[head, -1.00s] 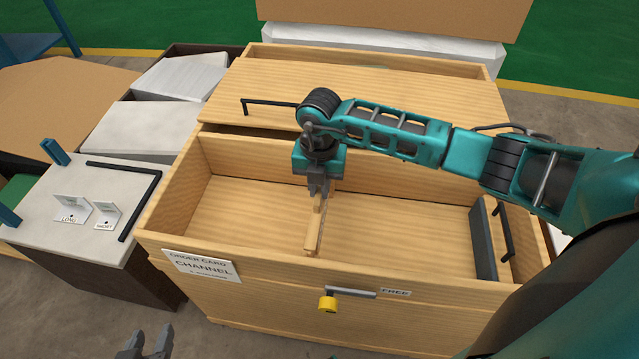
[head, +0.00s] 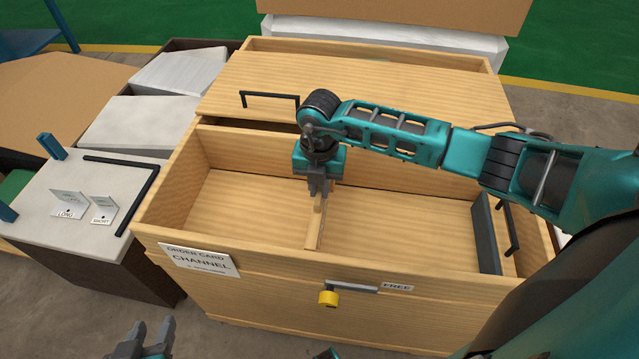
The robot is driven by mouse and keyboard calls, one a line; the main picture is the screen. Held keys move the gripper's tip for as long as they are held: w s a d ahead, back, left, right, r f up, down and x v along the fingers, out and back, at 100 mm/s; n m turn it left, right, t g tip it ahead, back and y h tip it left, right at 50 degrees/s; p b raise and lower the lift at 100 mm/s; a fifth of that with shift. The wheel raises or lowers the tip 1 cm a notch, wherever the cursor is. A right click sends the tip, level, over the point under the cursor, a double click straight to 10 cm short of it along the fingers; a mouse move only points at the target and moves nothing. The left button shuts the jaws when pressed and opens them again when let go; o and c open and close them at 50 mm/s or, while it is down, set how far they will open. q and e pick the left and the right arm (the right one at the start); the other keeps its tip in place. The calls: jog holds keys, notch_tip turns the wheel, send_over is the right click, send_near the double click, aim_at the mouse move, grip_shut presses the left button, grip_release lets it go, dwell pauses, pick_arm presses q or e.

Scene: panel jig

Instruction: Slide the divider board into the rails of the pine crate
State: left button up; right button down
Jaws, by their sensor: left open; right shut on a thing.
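The pine crate (head: 175,190) is open-topped, with an order card reading CHANNEL (head: 198,259) on its front. The divider board (head: 314,228) is a narrow pale wooden piece seen nearly edge-on from above, inside the crate near the middle. It runs from below my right gripper toward the front wall. My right gripper (head: 318,188) points down and is shut on the board's upper part. I cannot make out the rails or how deep the board sits. My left gripper (head: 146,336) is open and empty in front of the crate, at the bottom left.
A dark panel with a black handle (head: 486,235) stands at the crate's right end. A yellow padlock (head: 328,298) hangs on the front beside a FREE label (head: 397,287). A pine lid with a handle (head: 360,90) lies behind. A pale side table (head: 75,215) holds LONG and SHORT stands.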

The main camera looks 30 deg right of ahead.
pick_arm(q)
jog(key=shift+w+d+f+b, duration=0.15)
jog(key=shift+b, duration=0.2)
pick_arm(e)
jog(key=shift+f, duration=0.55)
pick_arm(q)
jog(key=shift+r, duration=0.2)
pick_arm(e)
jog(key=c, duration=1.1)
grip_release()
jog(key=shift+o, duration=0.2)
jog(key=shift+r, duration=0.1)
pick_arm(q)
jog(key=shift+s+a+r+p, duration=0.15)
jog(key=shift+s+a+p, duration=0.3)
jog(key=shift+p, duration=0.7)
pick_arm(e)
notch_tip(320, 180, up, 13)
pick_arm(q)
jog(key=shift+w+d+r, duration=0.1)
jog(key=shift+w, duration=0.05)
